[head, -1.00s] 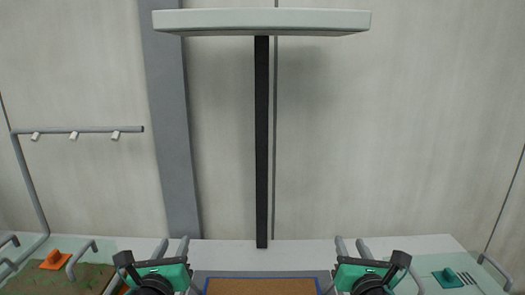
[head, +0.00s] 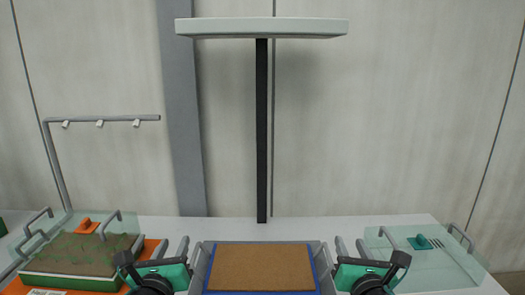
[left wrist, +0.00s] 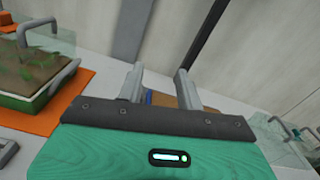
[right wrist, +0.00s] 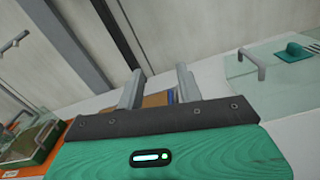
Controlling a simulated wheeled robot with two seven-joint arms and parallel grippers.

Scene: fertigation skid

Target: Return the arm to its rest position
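My left gripper (head: 174,249) is at the bottom of the head view, left of the brown board. Its two fingers stand apart with nothing between them, as the left wrist view (left wrist: 159,84) also shows. My right gripper (head: 350,248) is at the bottom of the head view, right of the board. Its fingers are also apart and empty in the right wrist view (right wrist: 159,88). Both grippers are raised and point forward over the bench. Neither appears to touch anything.
A brown board in a blue-edged tray (head: 261,267) lies between the grippers. A planted tray under a clear lid (head: 80,254) is on the orange mat (head: 150,247) at left. A clear cover with handles (head: 425,262) is at right. A lamp post (head: 262,140) stands behind.

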